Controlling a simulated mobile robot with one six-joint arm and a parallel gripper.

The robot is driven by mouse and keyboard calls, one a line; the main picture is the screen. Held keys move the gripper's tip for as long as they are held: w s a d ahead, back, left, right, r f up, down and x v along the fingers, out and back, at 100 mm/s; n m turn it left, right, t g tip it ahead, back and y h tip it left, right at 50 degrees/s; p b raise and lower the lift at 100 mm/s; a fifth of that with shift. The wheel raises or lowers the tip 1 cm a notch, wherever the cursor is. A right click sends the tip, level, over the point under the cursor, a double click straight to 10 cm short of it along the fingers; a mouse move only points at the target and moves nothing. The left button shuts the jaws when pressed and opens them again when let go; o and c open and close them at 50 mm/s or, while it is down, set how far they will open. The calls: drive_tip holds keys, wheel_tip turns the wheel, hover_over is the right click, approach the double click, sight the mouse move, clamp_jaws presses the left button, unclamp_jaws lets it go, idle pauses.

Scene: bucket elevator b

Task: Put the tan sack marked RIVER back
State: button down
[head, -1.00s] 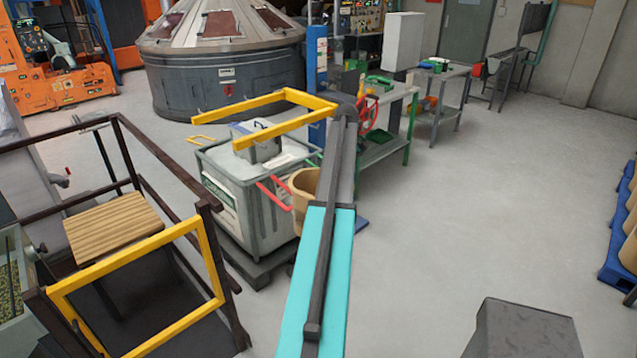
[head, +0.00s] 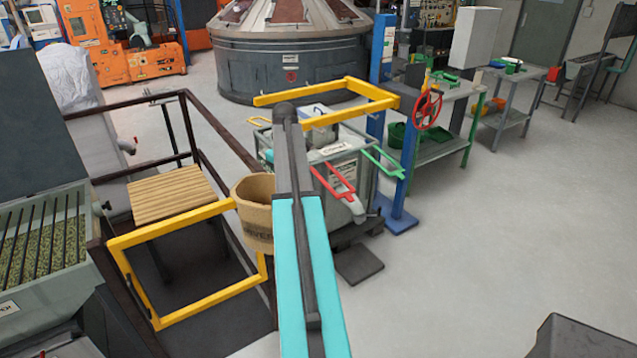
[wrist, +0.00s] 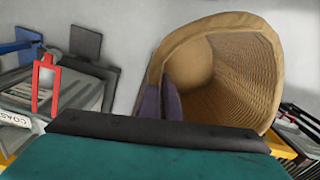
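The tan sack (head: 252,205) shows in the head view just left of my arm, its mouth open at the top. Part of its dark lettering is visible low on its side; my arm hides the rest. In the wrist view the sack (wrist: 235,85) fills the upper right, tilted, with its empty-looking woven inside showing. My gripper (wrist: 163,103) has its dark purple fingers at the sack's left rim and appears shut on it. The sack seems to hang clear of the floor. In the head view the gripper is hidden behind the arm and sack.
A yellow gate frame (head: 185,310) and dark railing with a wooden step (head: 175,195) stand at left. A grey bin (head: 345,160) with red and green handles is behind my arm. A blue post (head: 405,170) and green bench (head: 440,150) stand right.

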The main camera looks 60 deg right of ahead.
sight(242, 202)
drive_tip(key=w+a, duration=0.2)
drive_tip(key=a, duration=0.2)
drive_tip(key=w+a+f+n, duration=0.1)
drive_tip(key=w+a, duration=0.2)
drive_tip(key=a, duration=0.1)
drive_tip(key=w+a+n+b, duration=0.1)
drive_tip(key=w+a, duration=0.2)
drive_tip(key=a, duration=0.2)
drive_tip(key=shift+w+a+f, duration=0.1)
drive_tip(key=shift+f, duration=0.05)
drive_tip(key=w+a+f+n+b, duration=0.1)
drive_tip(key=w+a+n, duration=0.1)
drive_tip(key=a, duration=1.2)
drive_tip(key=w+a+f+n+b, duration=0.1)
drive_tip(key=w+a+n, duration=0.1)
drive_tip(key=a, duration=1.2)
drive_tip(key=w+a+f+n+b, duration=0.1)
drive_tip(key=a+n, duration=0.1)
drive_tip(key=a, duration=1.2)
drive_tip(key=shift+w+f, duration=0.35)
drive_tip(key=shift+w, duration=0.05)
